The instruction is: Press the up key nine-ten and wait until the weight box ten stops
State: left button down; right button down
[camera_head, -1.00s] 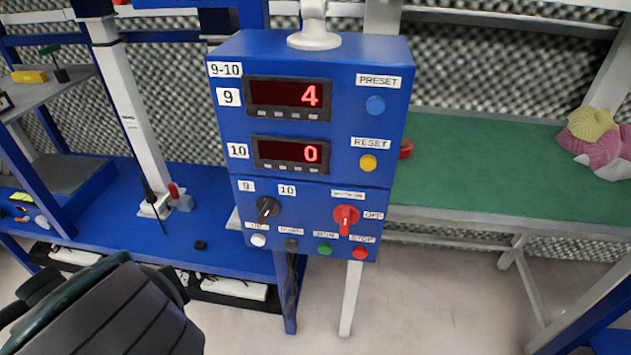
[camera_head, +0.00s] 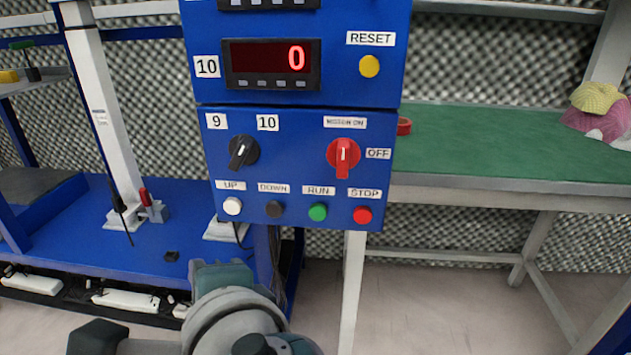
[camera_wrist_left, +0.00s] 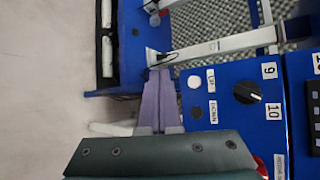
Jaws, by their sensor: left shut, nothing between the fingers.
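The blue control box (camera_head: 300,140) stands in the middle of the head view. Its white UP key (camera_head: 232,206) is at the lower left of the panel and also shows in the left wrist view (camera_wrist_left: 194,82). The black 9/10 selector knob (camera_head: 243,152) sits above it. The display labelled 10 (camera_head: 272,64) reads 0. In the left wrist view my left gripper (camera_wrist_left: 158,80) is shut and empty, its purple fingers beside the UP key and apart from it in the picture. My left arm shows below the box in the head view. I cannot make out weight box ten.
A DOWN key (camera_head: 274,209), green RUN key (camera_head: 318,212) and red STOP key (camera_head: 362,215) sit beside UP. A red switch (camera_head: 343,157) is above them. A blue bench (camera_head: 80,230) is at left, a green table (camera_head: 490,150) at right.

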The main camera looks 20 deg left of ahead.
aim_at(233, 206)
pick_arm(q)
jog(key=w+a+b, duration=0.2)
jog(key=w+b, duration=0.3)
jog(key=w, duration=0.3)
jog(key=shift+w, duration=0.3)
dwell(0.6)
jog(key=shift+w, duration=0.1)
dwell(1.4)
jog(key=shift+w+a, duration=0.15)
jog(key=shift+w, duration=0.15)
